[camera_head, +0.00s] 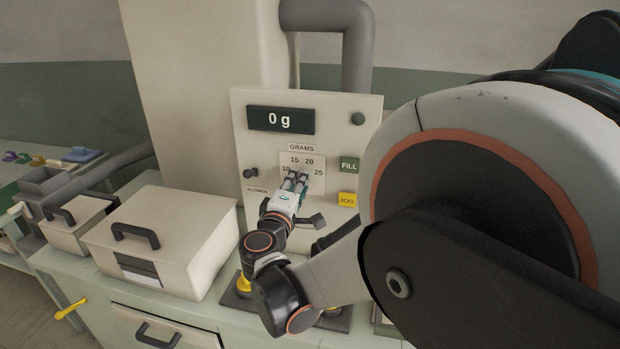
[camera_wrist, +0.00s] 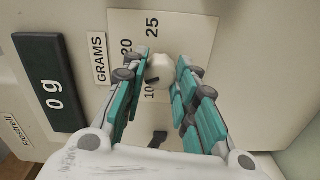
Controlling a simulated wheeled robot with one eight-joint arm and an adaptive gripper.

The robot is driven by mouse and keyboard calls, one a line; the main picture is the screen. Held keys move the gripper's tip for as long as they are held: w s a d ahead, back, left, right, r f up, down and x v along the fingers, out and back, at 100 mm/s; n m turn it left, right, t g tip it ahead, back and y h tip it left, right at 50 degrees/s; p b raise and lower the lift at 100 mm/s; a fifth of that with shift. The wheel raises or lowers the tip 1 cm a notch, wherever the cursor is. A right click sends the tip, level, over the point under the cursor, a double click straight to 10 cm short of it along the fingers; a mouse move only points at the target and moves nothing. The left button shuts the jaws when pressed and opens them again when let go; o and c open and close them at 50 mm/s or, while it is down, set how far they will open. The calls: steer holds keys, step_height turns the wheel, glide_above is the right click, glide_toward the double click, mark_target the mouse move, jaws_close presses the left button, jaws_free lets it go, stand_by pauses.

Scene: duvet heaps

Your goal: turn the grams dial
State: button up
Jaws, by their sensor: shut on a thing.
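The grams dial (camera_wrist: 160,68) is a small pale knob on a cream scale plate (camera_wrist: 185,40). My gripper (camera_wrist: 163,62) is shut on it, with one teal-and-grey finger on each side. A dark mark shows on the dial's lower left edge, close to the 10. In the head view my gripper (camera_head: 298,178) reaches the scale plate and hides the dial. The numbers 10, 15, 20 and 25 show around it, under the GRAMS label (camera_head: 302,147). The display (camera_head: 281,120) reads 0 g.
A green FILL button (camera_head: 349,164) and a yellow JOG button (camera_head: 347,199) sit right of the dial. A small dark knob (camera_head: 250,173) is on its left. A lidded cream box (camera_head: 165,240) stands left on the counter. A grey pipe (camera_head: 357,60) runs behind the panel.

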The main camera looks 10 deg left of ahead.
stand_by(0.3)
steer(key=o, duration=1.1)
steer(key=s, duration=1.2)
